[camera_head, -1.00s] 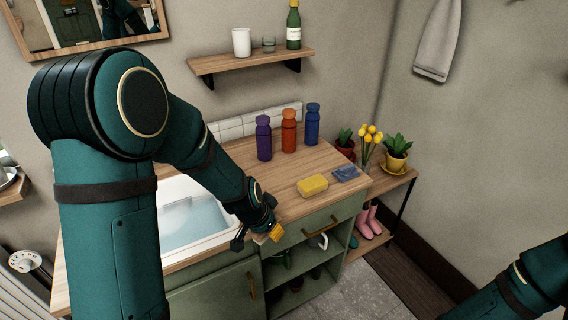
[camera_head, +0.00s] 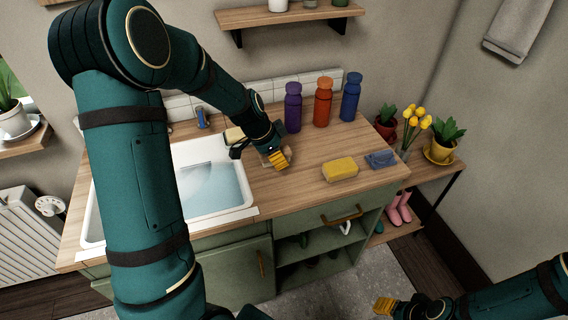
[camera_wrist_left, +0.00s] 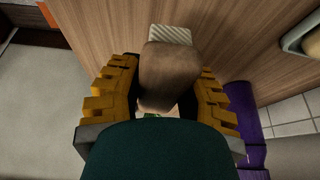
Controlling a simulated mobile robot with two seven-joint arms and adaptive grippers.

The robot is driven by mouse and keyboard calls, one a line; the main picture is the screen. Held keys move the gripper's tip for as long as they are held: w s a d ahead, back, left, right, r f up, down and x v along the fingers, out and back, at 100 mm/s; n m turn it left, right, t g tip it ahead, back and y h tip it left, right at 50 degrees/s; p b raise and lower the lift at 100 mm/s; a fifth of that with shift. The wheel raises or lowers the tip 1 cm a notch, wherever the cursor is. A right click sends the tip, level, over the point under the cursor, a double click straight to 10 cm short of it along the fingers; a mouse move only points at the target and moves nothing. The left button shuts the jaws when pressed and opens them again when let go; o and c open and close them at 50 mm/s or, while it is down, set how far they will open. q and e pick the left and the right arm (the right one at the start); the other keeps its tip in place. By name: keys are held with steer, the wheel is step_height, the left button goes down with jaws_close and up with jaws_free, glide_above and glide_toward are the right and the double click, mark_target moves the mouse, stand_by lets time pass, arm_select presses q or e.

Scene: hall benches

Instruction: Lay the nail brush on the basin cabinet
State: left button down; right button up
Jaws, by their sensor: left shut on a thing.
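The nail brush (camera_wrist_left: 168,78) has a rounded brown wooden body, seen between the yellow fingers of my left gripper (camera_wrist_left: 165,95) in the left wrist view. A pale ribbed patch shows at its far end. In the head view my left gripper (camera_head: 277,158) is shut on the brush, over the wooden top of the basin cabinet (camera_head: 300,195), just right of the basin. The brush is mostly hidden there, and I cannot tell whether it touches the top. My right gripper (camera_head: 386,305) is low at the right, away from the cabinet; its jaw opening is unclear.
Purple (camera_head: 293,108), orange (camera_head: 323,103) and blue (camera_head: 351,97) bottles stand along the back. A yellow sponge (camera_head: 340,169) and a folded blue cloth (camera_head: 380,159) lie to the right. The white basin (camera_head: 247,211) holds water. The front middle of the top is clear.

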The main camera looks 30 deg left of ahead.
mark_target(278, 172)
arm_select(q)
step_height(278, 172, down, 5)
steer(key=shift+b, duration=0.6)
steer(key=shift+r, duration=0.1)
steer(key=c, duration=1)
jaws_free()
steer(key=o, duration=0.4)
steer(key=shift+c, duration=0.2)
